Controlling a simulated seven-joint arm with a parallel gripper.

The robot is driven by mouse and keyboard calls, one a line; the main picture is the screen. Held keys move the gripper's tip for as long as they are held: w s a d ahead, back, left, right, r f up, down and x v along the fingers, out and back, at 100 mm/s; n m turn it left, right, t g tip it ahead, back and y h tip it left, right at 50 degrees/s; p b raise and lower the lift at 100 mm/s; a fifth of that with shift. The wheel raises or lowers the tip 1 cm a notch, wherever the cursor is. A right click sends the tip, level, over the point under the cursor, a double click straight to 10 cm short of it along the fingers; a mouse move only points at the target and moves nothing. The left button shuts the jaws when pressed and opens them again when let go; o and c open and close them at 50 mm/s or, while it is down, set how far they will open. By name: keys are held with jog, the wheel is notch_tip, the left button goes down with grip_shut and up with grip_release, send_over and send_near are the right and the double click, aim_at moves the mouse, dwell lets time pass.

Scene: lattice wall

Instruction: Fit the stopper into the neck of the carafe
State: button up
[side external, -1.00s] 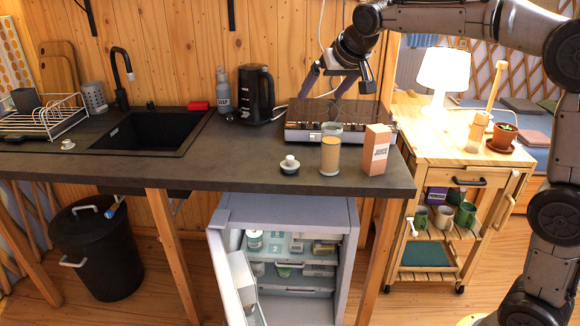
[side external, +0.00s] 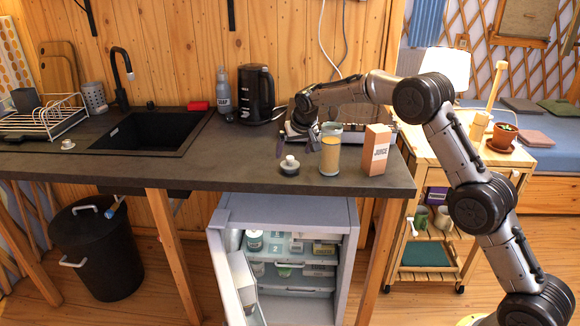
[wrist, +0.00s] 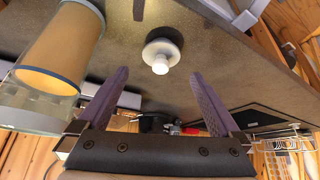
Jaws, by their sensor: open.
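The stopper (side external: 289,166) stands on the dark counter near its front edge, its pale knob pointing up. In the wrist view the stopper (wrist: 161,50) shows between and beyond my fingertips, apart from them. The carafe (side external: 330,158) is a clear glass vessel with orange juice, upright just right of the stopper. In the wrist view the carafe (wrist: 62,50) fills the left side, close to my left finger; I cannot tell whether they touch. My gripper (side external: 296,148) is open and empty, low over the counter, just above and behind the stopper. It also shows in the wrist view (wrist: 158,76).
A juice carton (side external: 376,150) stands right of the carafe near the counter's right end. A kettle (side external: 256,93) and the sink (side external: 150,130) are further left. The counter left of the stopper is clear.

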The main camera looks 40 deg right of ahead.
aim_at(291, 158)
jog(key=shift+x, duration=3.25)
jog(key=shift+a, duration=0.1)
jog(key=c, duration=1.3)
jog(key=shift+o, duration=0.2)
jog(key=shift+r, duration=0.1)
